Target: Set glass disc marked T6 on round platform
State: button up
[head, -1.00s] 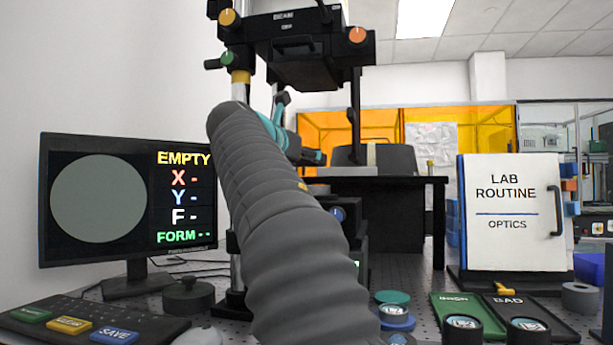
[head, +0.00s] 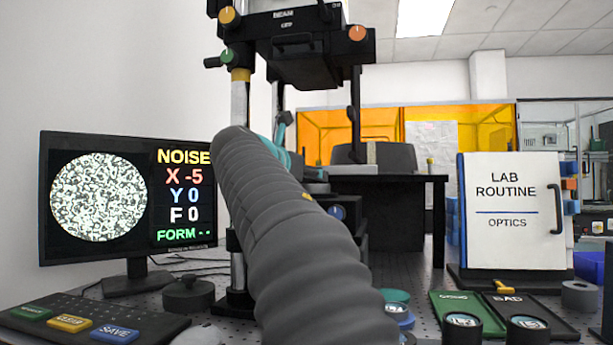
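My grey ribbed arm (head: 290,240) crosses the middle of the head view and reaches up to the interferometer stand (head: 300,50). My gripper is hidden behind the arm, so its fingers and anything in them do not show. The round platform is also hidden behind the arm. I cannot make out a disc marked T6. The monitor (head: 170,245) reads NOISE, X -5, Y 0, F 0, FORM - -, with a speckled round picture.
Two discs in dark round holders, a left one (head: 463,322) and a right one (head: 527,324), stand by the green tray (head: 455,302) and the black BAD tray (head: 535,310). A button panel (head: 85,322) lies front left. A LAB ROUTINE binder (head: 512,212) stands right.

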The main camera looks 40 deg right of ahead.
jog(key=o, duration=0.4)
jog(key=shift+r, duration=0.3)
jog(key=v, duration=1.2)
jog(key=shift+a+f, duration=0.1)
